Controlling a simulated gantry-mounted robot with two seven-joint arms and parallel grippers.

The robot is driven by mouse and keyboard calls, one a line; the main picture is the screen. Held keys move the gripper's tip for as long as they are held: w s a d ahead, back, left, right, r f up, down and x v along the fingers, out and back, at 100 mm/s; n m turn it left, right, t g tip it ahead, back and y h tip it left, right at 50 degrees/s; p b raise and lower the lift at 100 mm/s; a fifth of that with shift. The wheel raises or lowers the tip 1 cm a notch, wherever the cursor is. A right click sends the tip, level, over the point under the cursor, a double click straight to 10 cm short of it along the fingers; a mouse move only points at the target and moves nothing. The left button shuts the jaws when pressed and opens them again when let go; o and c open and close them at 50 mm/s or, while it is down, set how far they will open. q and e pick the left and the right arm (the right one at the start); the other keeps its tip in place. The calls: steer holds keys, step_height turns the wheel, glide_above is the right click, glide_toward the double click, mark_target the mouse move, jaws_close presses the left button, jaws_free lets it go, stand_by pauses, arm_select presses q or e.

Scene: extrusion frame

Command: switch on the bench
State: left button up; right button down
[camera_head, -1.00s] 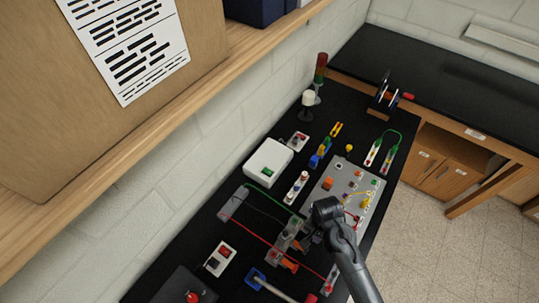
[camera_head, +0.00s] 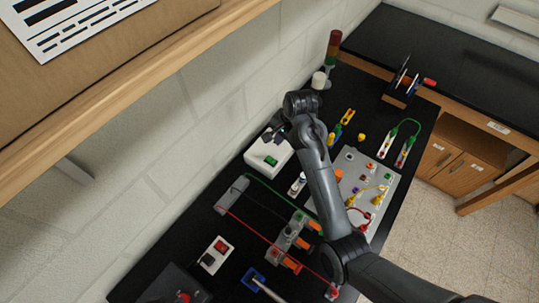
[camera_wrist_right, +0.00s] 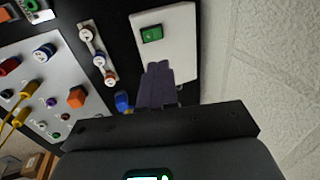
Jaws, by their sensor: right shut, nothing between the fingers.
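A white box (camera_head: 262,170) with a green rocker switch (camera_head: 270,161) stands on the black bench near the wall. Both also show in the wrist view, the white box (camera_wrist_right: 180,50) and its green switch (camera_wrist_right: 151,33). My right gripper (camera_head: 273,137) is over the far end of the white box. In the wrist view its shut, empty fingers (camera_wrist_right: 158,70) are over the box, a short way from the green switch; contact cannot be told. A smaller white unit with a red rocker switch (camera_head: 221,246) lies nearer. My left gripper is not in view.
A grey panel (camera_head: 352,165) with knobs and cables lies beside my right arm. Red and green cables run from a grey block (camera_head: 232,195) toward orange-plugged terminals (camera_head: 296,233). A signal tower (camera_head: 333,48) stands behind. A wooden shelf (camera_head: 130,90) overhangs at left.

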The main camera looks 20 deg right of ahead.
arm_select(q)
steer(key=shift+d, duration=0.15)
arm_select(e)
steer(key=shift+f, duration=0.1)
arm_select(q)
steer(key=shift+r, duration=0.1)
arm_select(e)
glide_toward(268, 158)
steer(key=x, duration=0.5)
steer(key=shift+p, duration=0.3)
steer(key=shift+x, duration=0.8)
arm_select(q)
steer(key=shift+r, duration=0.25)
arm_select(e)
steer(key=shift+f, duration=0.15)
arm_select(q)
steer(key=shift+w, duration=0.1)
